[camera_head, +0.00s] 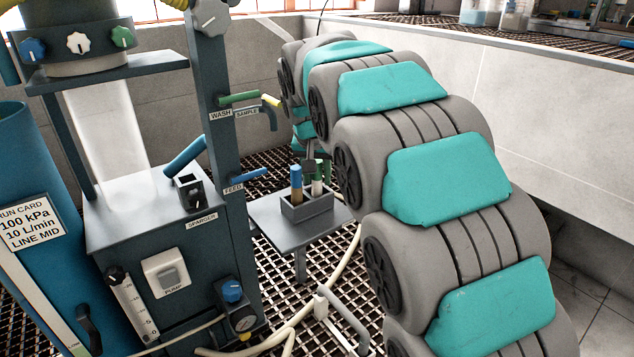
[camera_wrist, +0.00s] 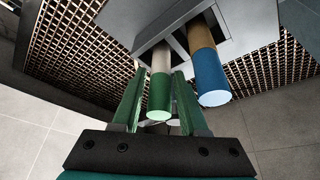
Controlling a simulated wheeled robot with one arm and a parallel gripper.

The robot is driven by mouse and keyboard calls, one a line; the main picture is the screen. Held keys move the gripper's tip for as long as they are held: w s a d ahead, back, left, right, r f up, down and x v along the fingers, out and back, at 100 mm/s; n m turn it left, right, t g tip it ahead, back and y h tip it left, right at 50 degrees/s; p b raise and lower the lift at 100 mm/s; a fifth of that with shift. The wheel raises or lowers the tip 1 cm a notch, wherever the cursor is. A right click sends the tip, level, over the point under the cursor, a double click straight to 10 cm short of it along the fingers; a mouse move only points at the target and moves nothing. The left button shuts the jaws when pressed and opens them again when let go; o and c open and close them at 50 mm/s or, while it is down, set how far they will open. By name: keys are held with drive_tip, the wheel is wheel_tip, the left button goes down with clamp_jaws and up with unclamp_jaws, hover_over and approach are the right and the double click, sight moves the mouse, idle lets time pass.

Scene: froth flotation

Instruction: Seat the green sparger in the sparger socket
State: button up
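The green sparger (camera_wrist: 160,98), with a green end and a pale shaft, stands in a small dark rack (camera_head: 307,207). Its pale shaft (camera_head: 317,188) shows in the head view; its top is mostly covered by my gripper (camera_head: 316,164). In the wrist view my gripper (camera_wrist: 158,88) is open, with one finger on each side of the green end. A gap shows at the left finger; contact at the right finger is unclear. The sparger socket (camera_head: 190,190) is a square block with a dark opening on the cabinet, above the SPARGER label.
A blue-topped sparger (camera_head: 296,176) stands in the rack, close beside my gripper; it also shows in the wrist view (camera_wrist: 210,75). The rack sits on a small grey table (camera_head: 280,236). A blue pipe (camera_head: 186,156), the upright post (camera_head: 213,110) and the FEED valve handle (camera_head: 250,175) are near the socket.

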clamp_jaws()
drive_tip(key=shift+r, duration=0.15)
idle(0.4)
